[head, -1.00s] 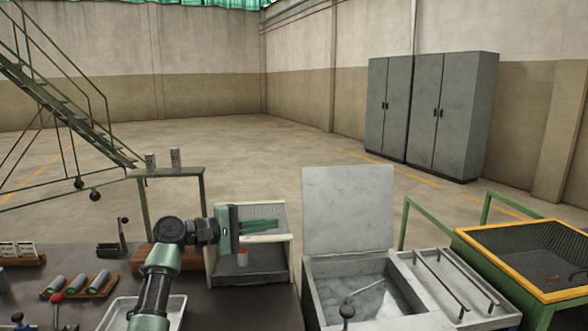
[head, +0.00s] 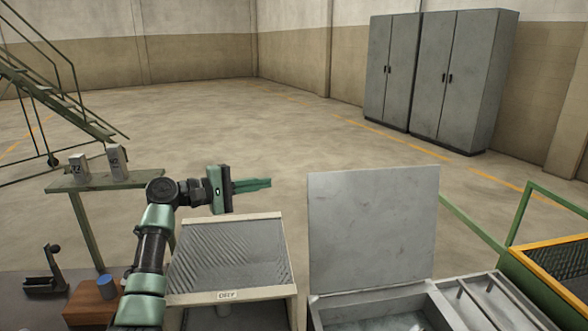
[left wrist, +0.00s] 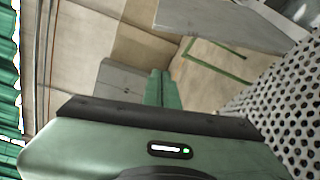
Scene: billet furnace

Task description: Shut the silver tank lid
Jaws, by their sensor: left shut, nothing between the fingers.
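The silver tank lid (head: 372,225) stands upright, open, at the back of the silver tank (head: 385,306) in the head view. The tank's front is cut off by the bottom edge. My left gripper (head: 268,184) is shut and empty. It is raised above the back of the box marked DRY, to the left of the lid and apart from it, with its fingers pointing right. In the left wrist view its green fingers (left wrist: 162,90) show closed together. My right gripper is not in view.
The DRY box (head: 232,258) with a ribbed, sloping top stands left of the tank. A rack with bars (head: 490,303) and a yellow-rimmed bin (head: 555,255) are on the right. A green stand (head: 120,180) holds two small blocks.

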